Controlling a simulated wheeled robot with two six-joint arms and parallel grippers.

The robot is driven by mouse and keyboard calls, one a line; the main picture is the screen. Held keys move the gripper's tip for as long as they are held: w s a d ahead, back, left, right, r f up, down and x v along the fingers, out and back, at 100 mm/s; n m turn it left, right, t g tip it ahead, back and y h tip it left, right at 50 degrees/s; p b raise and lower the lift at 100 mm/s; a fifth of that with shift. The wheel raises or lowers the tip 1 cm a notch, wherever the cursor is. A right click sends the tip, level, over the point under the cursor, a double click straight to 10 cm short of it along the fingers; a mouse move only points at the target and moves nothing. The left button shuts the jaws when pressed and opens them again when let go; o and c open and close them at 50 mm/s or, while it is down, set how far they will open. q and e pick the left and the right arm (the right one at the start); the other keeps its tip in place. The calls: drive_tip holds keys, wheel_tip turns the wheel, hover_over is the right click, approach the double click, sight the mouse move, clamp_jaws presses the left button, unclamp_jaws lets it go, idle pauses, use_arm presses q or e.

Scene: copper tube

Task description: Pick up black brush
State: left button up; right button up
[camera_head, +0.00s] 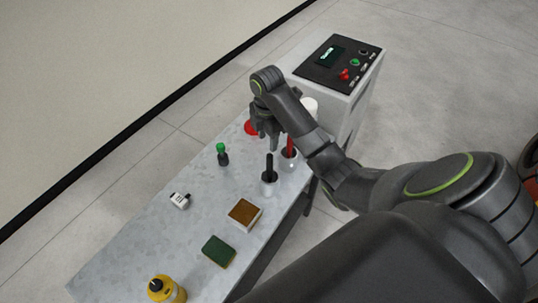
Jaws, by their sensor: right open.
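The black brush (269,165) stands upright in a small white cup (268,187) on the grey table (160,238). Its lower end is hidden inside the cup. My right gripper (268,142) is above the table, just behind the brush in the picture, with its fingers pointing down. It is open, and I see nothing between its fingers. Whether its fingertips touch anything cannot be told. My left gripper is not in view.
A red-handled tool (290,147) stands in a second cup right of the brush. A control box (338,68) is behind.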

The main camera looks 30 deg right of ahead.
sight(268, 154)
wheel_tip(268, 154, down, 7)
drive_tip(key=b, duration=0.6)
drive_tip(key=shift+f, duration=0.15)
drive_tip(key=shift+f+b, duration=0.6)
drive_tip(key=shift+b, duration=0.15)
drive_tip(key=shift+s+d+f, duration=0.1)
drive_tip(key=shift+d+f, duration=0.05)
drive_tip(key=shift+f, duration=1)
drive_tip(key=shift+d+f, duration=0.15)
drive_tip(key=shift+f, duration=0.95)
clamp_jaws()
drive_tip(key=shift+r, duration=0.15)
